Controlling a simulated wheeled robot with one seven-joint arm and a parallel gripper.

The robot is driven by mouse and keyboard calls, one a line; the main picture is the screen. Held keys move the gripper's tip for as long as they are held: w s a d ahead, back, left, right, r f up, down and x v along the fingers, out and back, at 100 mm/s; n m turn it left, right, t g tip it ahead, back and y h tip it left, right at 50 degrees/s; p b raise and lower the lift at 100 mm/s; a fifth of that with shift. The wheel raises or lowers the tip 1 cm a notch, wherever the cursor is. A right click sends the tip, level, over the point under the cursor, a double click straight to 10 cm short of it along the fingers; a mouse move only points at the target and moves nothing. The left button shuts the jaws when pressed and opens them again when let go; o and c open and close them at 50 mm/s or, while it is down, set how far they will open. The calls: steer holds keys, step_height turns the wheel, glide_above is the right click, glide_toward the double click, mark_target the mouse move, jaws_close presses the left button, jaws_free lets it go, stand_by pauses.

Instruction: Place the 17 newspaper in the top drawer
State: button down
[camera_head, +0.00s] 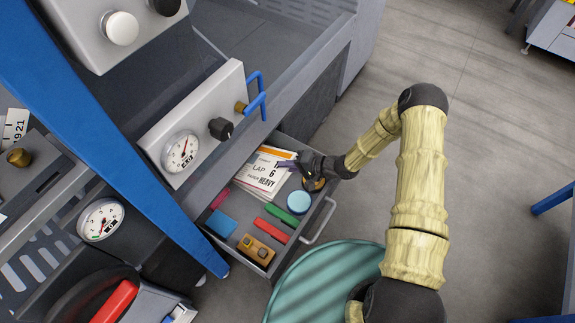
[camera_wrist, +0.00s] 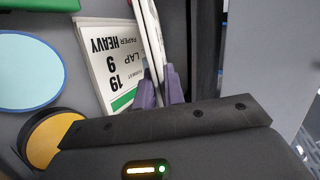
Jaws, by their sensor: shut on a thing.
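An orange-banded card (camera_head: 277,152) lies at the top of this pile, partly covered by my gripper. My gripper (camera_head: 288,165) is down at the drawer's upper right part, by the pile. In the wrist view its purple fingers (camera_wrist: 160,88) are shut on thin white paper (camera_wrist: 152,38) standing nearly edge-on. Its printed face is hidden, so I cannot read its number. Beside it lies a green-banded 19 card (camera_wrist: 112,62).
The drawer also holds a light blue disc (camera_head: 299,202), a green block (camera_head: 283,215), red block (camera_head: 271,230), blue block (camera_head: 221,224) and wooden block (camera_head: 256,249). A teal round top (camera_head: 325,285) stands in front. The gauge panel (camera_head: 192,125) overhangs the drawer's left side.

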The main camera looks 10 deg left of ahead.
steer(key=c, duration=1.5)
jaws_free()
steer(key=shift+r+p, duration=0.3)
steer(key=shift+r, duration=0.1)
steer(key=p+v, duration=0.2)
steer(key=v, duration=1)
steer(key=shift+r+p, duration=0.15)
steer(key=shift+p, duration=0.2)
